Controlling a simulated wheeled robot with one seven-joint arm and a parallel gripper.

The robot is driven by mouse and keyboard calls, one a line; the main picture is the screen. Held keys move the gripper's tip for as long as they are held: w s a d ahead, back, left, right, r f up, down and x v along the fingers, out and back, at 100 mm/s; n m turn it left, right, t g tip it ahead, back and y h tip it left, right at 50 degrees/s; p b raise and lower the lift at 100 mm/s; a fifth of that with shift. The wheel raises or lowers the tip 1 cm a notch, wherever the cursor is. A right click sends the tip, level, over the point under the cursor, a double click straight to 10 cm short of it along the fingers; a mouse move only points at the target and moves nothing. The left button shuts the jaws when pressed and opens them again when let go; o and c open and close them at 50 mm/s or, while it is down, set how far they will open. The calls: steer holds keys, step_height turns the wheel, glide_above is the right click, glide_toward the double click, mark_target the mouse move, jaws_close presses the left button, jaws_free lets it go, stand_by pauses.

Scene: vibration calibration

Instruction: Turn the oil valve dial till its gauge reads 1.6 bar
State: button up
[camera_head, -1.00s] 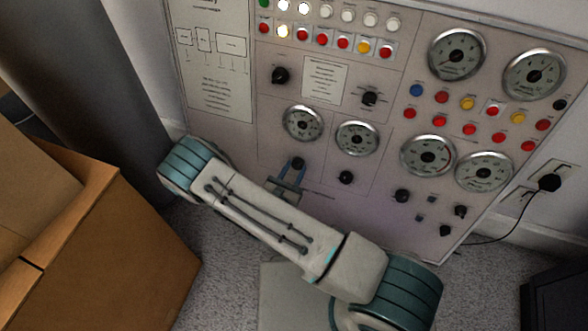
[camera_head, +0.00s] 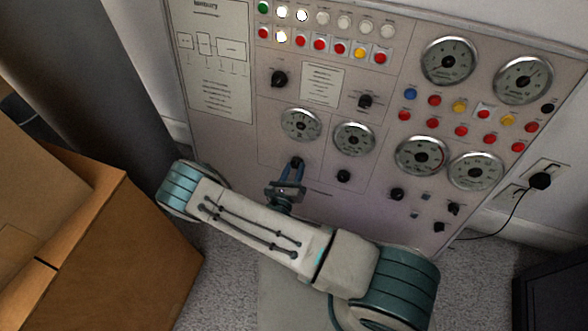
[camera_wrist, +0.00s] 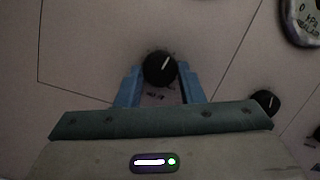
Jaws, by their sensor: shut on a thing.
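A black dial (camera_head: 297,162) with a white pointer line sits on the grey control panel, below a round gauge (camera_head: 301,124) whose reading is too small to tell. My gripper (camera_head: 292,171) reaches the dial from below, its two blue fingers on either side of it, shut on it. In the wrist view the dial (camera_wrist: 160,68) sits between the fingertips (camera_wrist: 160,71), its white line pointing up and slightly right. The label under the dial is partly hidden and unreadable.
A second gauge (camera_head: 354,139) with a black knob (camera_head: 344,176) below it is just to the right; this knob also shows in the wrist view (camera_wrist: 265,101). Larger gauges, coloured buttons and more knobs fill the panel's right side. Cardboard boxes (camera_head: 130,235) stand at the left.

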steer(key=o, duration=1)
steer(key=p+v, duration=0.3)
steer(key=v, duration=1.1)
steer(key=shift+f, duration=0.1)
steer(key=shift+w, duration=0.1)
